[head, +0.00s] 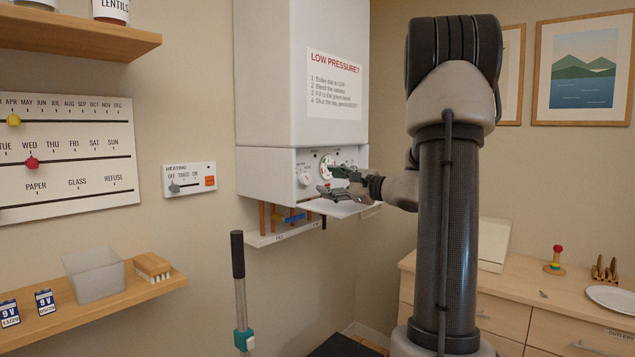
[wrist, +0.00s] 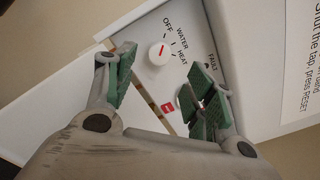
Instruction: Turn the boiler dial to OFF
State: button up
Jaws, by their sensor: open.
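The boiler dial is a round white knob with a red pointer line, in the upper middle of the wrist view (wrist: 160,54). OFF, WATER and HEAT are printed around it. The red line slants up and to the right, towards the OFF–WATER side; its exact setting is hard to tell. In the head view the dial (head: 305,180) is at the left of the boiler's lower panel. My gripper (head: 331,182) is in front of that panel, to the right of the dial. In the wrist view its green-padded fingers (wrist: 160,72) are spread wide and empty, with the dial appearing between their tips.
The white boiler (head: 285,75) carries a LOW PRESSURE notice (head: 335,85). A lowered white flap (head: 340,208) is under my gripper, with pipes below. A red button (wrist: 168,107) and FAULT label are close to the fingers. A heating control (head: 189,180) is on the wall left.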

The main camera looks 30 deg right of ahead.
jog(key=shift+v, duration=1.45)
jog(key=s+a+f+n+g+y, duration=0.1)
jog(key=s+a+f+n+g, duration=0.45)
jog(key=a, duration=0.45)
jog(key=s+a+f+n+g+y, duration=0.1)
jog(key=s+a+f+n+g, duration=0.1)
jog(key=s+a+n+g, duration=0.55)
jog(key=s+d+f+n+h, duration=0.2)
jog(key=s+n+h, duration=0.2)
jog(key=s, duration=0.4)
jog(key=s+d+f+n+h, duration=0.1)
jog(key=s+n+h, duration=0.3)
jog(key=s, duration=0.4)
jog(key=shift+s+d+f+n, duration=0.35)
jog(key=shift+f+n, duration=0.1)
jog(key=shift+n, duration=0.45)
